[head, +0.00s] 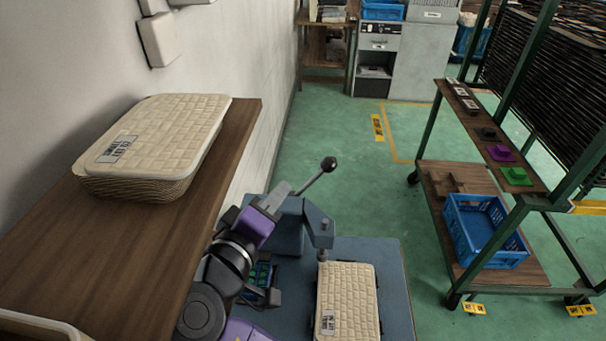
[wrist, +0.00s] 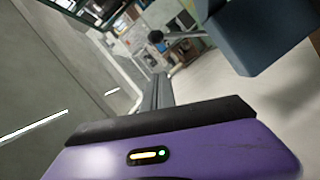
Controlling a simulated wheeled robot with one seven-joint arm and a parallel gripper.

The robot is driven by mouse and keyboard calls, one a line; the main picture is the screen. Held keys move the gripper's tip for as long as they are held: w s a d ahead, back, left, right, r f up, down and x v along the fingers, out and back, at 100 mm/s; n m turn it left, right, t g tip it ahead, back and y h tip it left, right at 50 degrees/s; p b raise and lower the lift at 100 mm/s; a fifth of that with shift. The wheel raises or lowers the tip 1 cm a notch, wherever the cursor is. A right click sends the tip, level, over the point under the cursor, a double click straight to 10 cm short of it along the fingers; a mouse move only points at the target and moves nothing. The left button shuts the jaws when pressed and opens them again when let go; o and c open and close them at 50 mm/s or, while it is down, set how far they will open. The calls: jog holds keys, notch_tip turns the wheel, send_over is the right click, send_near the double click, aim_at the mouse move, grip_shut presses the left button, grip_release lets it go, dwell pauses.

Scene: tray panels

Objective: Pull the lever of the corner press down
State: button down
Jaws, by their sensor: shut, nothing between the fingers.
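The corner press (head: 318,222) is a blue-grey machine on a blue bench in the head view. Its lever (head: 313,182) slants up to the right and ends in a dark ball knob (head: 329,164). In the wrist view the knob (wrist: 156,37) shows beyond the fingers, and the blue-grey press (wrist: 262,40) fills the upper right. My gripper (head: 280,191) is shut and empty, left of the lever in the head view. Its fingers (wrist: 157,90) show in the wrist view, with the knob apart from them. My wrist hides part of the press.
A quilted cream panel (head: 345,295) lies under the press head on the blue bench (head: 398,310). A wooden shelf (head: 130,235) with a woven tray stack (head: 160,140) lines the left wall. A green rack (head: 430,130) with a blue crate (head: 485,230) stands right. Green floor between is clear.

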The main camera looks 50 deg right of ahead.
aim_at(310, 182)
jog(key=s+f+p+x, duration=0.1)
jog(key=s+p+x, duration=0.1)
jog(key=x, duration=1)
jog(key=shift+s+d+f+p, duration=0.2)
jog(key=shift+d+p, duration=0.45)
